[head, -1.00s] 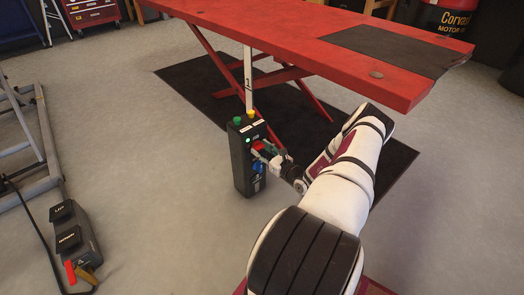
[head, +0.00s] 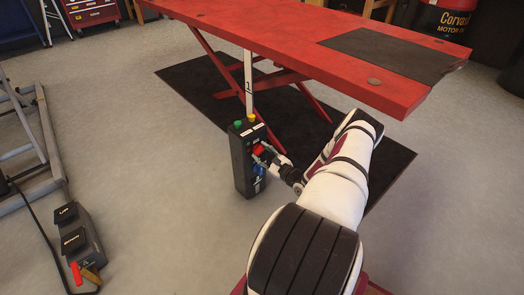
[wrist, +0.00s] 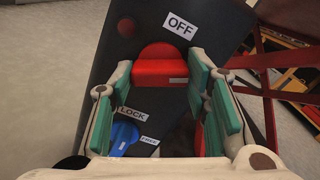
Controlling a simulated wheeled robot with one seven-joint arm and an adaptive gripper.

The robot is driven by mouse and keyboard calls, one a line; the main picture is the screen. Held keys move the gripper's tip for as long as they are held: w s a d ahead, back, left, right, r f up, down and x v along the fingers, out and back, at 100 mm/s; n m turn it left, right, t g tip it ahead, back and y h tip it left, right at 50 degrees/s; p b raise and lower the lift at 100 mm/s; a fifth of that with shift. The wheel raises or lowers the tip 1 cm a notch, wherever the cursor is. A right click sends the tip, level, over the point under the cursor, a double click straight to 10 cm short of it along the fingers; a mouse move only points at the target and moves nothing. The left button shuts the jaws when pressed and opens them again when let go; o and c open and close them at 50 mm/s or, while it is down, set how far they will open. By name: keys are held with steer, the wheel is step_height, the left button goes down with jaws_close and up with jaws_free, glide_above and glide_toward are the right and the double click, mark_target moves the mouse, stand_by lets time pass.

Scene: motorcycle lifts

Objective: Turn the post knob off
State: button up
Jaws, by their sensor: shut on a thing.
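The black control post (head: 242,165) stands upright on the floor beside the red lift table. A red knob (head: 258,149) is on its face; I take this as the post knob. In the wrist view the red knob (wrist: 165,66) sits below an OFF label (wrist: 181,26), with a small pale mark on its lower part. My gripper (wrist: 168,100) is shut on the red knob, its teal pads at either side. It also shows at the post in the head view (head: 266,154). A blue knob (wrist: 122,138) with a LOCK label is below left; part of the panel is hidden by the fingers.
Green and yellow buttons (head: 245,121) top the post. The red lift table (head: 330,55) overhangs behind it, above a black mat (head: 215,95). A foot pedal (head: 75,240) lies at lower left. Grey floor left of the post is clear.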

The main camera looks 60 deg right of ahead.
steer(key=n+p, duration=0.3)
steer(key=n, duration=0.3)
steer(key=shift+n, duration=0.3)
steer(key=n+p, duration=0.2)
steer(key=n, duration=0.4)
steer(key=shift+p, duration=0.3)
steer(key=o, duration=1.2)
steer(key=shift+c, duration=0.2)
steer(key=shift+s, duration=0.1)
steer(key=v, duration=1.2)
steer(key=shift+f, duration=0.1)
